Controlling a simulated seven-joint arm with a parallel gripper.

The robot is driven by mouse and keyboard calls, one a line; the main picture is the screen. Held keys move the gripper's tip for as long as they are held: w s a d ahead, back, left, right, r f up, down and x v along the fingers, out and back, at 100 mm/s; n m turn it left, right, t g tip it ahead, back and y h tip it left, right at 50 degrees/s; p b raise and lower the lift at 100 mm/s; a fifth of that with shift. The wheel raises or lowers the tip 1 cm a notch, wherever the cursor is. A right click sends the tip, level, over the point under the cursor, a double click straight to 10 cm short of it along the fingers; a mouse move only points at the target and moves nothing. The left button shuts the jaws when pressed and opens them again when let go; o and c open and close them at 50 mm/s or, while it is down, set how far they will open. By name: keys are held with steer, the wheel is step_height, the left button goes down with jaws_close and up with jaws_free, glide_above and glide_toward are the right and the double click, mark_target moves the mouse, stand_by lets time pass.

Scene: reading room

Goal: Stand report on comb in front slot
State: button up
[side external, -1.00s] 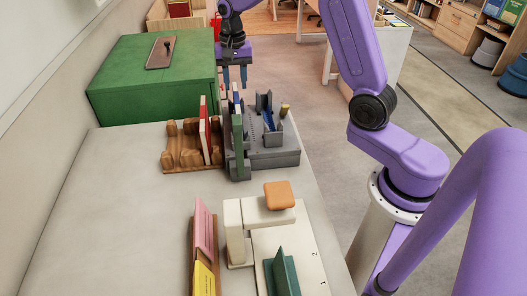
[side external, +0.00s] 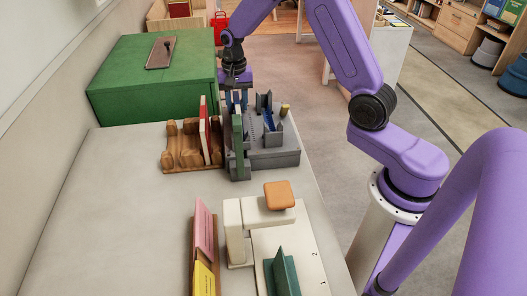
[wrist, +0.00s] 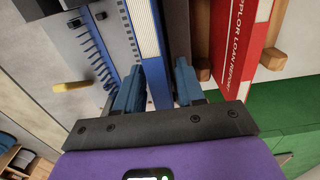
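A red report (wrist: 247,45) with white lettering reading "LOAN REPORT" stands upright in a brown wooden rack (side external: 182,158); in the side view the red report (side external: 204,128) is left of the grey comb unit (side external: 285,158). The comb's blue teeth (wrist: 97,52) show in the wrist view. A thin blue-and-white upright volume (wrist: 144,30) is between my gripper's fingers in the wrist view (wrist: 159,68). The fingers are apart, with a gap on the right. In the side view my gripper (side external: 237,98) is low behind an upright green piece (side external: 238,135), which hides part of the fingertips.
A green cabinet (side external: 125,85) stands at the back left. A cream stand with an orange block (side external: 280,195) is in front of the comb, near pink (side external: 203,235) and yellow (side external: 204,280) volumes. The table's left front (side external: 110,225) is clear.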

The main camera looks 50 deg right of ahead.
jaws_close()
steer(key=shift+r, duration=0.15)
steer(key=shift+r, duration=4.2)
